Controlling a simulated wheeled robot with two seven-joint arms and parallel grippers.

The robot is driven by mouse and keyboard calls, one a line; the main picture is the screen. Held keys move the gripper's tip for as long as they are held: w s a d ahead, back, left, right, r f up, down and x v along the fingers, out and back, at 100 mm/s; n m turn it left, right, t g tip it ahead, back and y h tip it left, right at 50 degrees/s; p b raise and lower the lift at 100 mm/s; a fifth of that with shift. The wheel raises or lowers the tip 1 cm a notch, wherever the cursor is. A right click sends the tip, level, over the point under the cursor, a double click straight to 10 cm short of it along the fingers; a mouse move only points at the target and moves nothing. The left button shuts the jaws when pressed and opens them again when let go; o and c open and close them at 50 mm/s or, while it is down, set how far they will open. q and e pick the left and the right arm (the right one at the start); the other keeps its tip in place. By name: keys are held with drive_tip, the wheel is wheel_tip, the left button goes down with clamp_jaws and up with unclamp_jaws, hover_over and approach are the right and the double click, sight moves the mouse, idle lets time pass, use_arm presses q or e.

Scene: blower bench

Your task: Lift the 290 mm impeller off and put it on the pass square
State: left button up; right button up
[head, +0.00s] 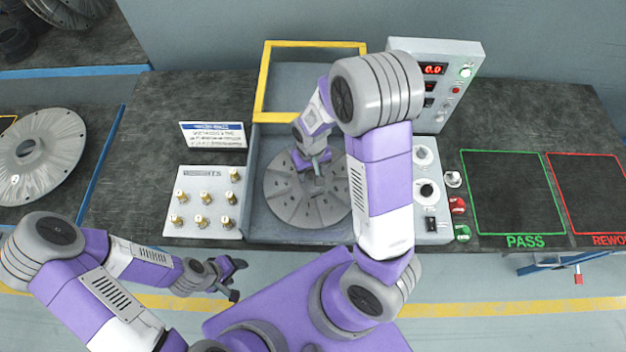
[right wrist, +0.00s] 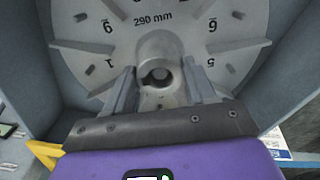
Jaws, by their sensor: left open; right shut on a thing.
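The 290 mm impeller (head: 300,212) is a grey bladed disc in the bay of the bench machine. In the right wrist view its face (right wrist: 215,30) shows the "290 mm" marking and numbered positions. My right gripper (head: 313,163) reaches down over it, and its fingers (right wrist: 160,82) are shut on the central hub from two sides. I cannot tell whether the disc rests on its mount or is slightly raised. The pass square (head: 515,195), outlined in green, is bare on the right of the bench. My left gripper (head: 236,282) is open and empty in front of the bench.
A yellow-framed guard (head: 264,85) stands behind the bay. A control panel (head: 433,190) with knobs and buttons lies between bay and pass square. The red rework square (head: 595,190) is bare. A weights tray (head: 205,222) sits left of the bay; another impeller (head: 65,150) lies farther left.

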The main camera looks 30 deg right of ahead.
drive_tip(key=shift+r+p, duration=0.8)
drive_tip(key=shift+r, duration=0.15)
wheel_tip(320, 180, up, 8)
drive_tip(key=p, duration=0.7)
idle(0.6)
